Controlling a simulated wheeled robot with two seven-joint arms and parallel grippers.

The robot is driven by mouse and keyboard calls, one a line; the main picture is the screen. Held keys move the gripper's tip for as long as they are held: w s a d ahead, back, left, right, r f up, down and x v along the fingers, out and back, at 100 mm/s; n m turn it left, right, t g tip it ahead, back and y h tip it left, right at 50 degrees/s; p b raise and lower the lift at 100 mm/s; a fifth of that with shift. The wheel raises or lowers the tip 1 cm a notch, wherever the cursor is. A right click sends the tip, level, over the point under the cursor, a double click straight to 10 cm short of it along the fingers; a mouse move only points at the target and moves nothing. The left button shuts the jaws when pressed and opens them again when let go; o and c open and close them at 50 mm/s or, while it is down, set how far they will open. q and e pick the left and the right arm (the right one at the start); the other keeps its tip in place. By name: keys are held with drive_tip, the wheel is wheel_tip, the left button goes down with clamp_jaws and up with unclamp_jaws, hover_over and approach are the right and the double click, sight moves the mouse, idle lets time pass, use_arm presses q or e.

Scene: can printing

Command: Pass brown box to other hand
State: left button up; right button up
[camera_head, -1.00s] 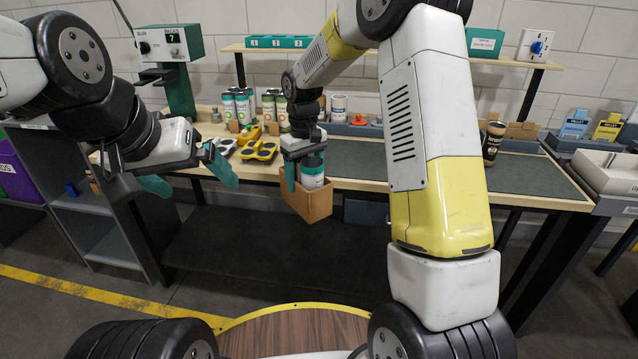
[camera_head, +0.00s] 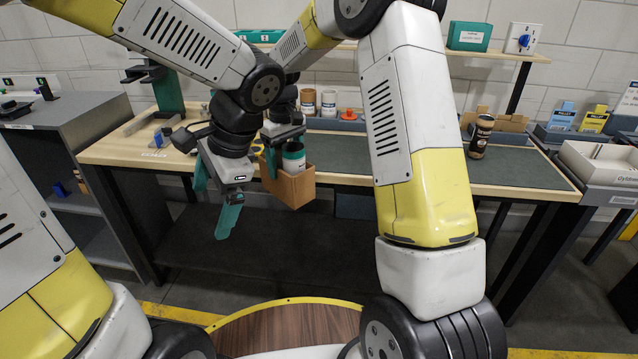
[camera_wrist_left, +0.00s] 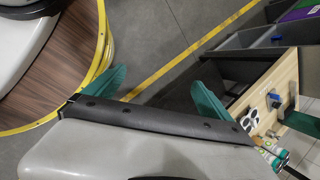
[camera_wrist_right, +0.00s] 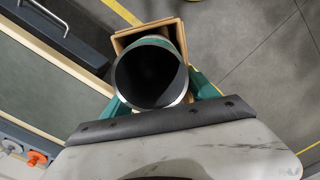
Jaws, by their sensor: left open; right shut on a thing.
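The brown box (camera_head: 292,188) is an open-topped cardboard carrier with a can (camera_head: 293,158) standing in it. It hangs in the air in front of the workbench edge.
The workbench (camera_head: 130,150) runs behind both grippers, with a dark mat on it. A grey shelf unit (camera_head: 60,140) is at the left. The floor below the box is clear.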

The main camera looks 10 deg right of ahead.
use_arm(q)
drive_tip(key=w+d+f+m+t+y, duration=0.2)
drive_tip(key=w+d+f+m+y, duration=0.25)
drive_tip(key=d+m, duration=0.2)
drive_tip(key=m+t+h, duration=0.2)
drive_tip(key=m+t, duration=0.6)
drive_tip(key=m, duration=0.2)
approach(305, 183)
drive_tip(key=x, duration=0.4)
drive_tip(key=shift+w+d+m+y, duration=0.1)
drive_tip(key=shift+m+y, duration=0.15)
drive_tip(key=x, duration=1.1)
drive_tip(key=shift+w+a+f, duration=0.15)
drive_tip(key=shift+w+a, duration=0.05)
